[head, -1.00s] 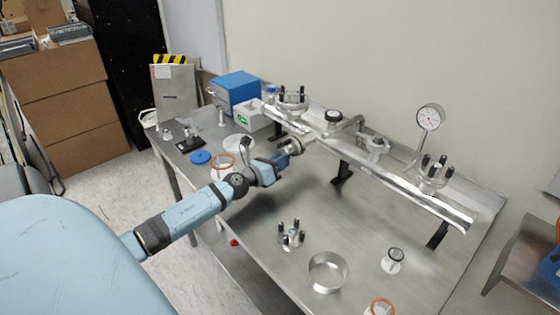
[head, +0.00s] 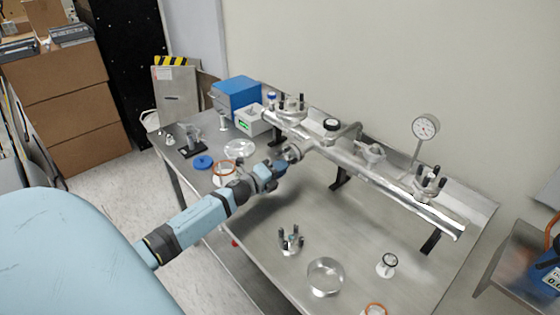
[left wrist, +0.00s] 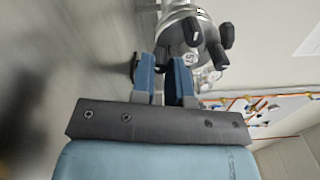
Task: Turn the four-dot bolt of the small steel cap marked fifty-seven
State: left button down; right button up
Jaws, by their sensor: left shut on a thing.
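The small steel cap (head: 291,153) sits on the near side branch of the steel pipe. In the left wrist view the cap (left wrist: 189,45) has a face marked 57 and dark bolts (left wrist: 215,52) around it. My left gripper (head: 272,174) is at the cap; its two blue fingers (left wrist: 163,75) reach the cap's edge, shut on a bolt there. The held bolt is mostly hidden between the fingers, and I cannot make out its dots. My right gripper is in neither view.
The long steel pipe (head: 390,188) carries a pressure gauge (head: 425,127) and other bolted fittings. On the bench (head: 330,235) stand a part with dark posts (head: 291,241), a steel ring (head: 325,277) and a small fitting (head: 387,264). A blue box (head: 236,95) stands at the back.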

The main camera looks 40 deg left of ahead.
pick_arm(q)
jog(key=n+p, duration=0.1)
jog(key=n, duration=0.1)
jog(key=shift+r+n, duration=0.1)
jog(key=shift+n, duration=0.2)
jog(key=shift+n+p, duration=0.3)
jog(key=shift+n, duration=0.1)
dwell(0.8)
jog(key=c, duration=1.1)
grip_release()
jog(key=shift+s+a+p, duration=0.15)
jog(key=shift+s+p, duration=0.3)
jog(key=shift+s, duration=1.75)
jog(key=shift+s+a, duration=0.2)
jog(key=shift+s, duration=1.05)
jog(key=shift+s+a+p, duration=0.2)
jog(key=shift+s+p, duration=0.3)
jog(key=shift+s, duration=1.75)
jog(key=shift+s+a+p, duration=0.15)
jog(key=shift+s+p, duration=0.3)
jog(key=shift+s, duration=1.8)
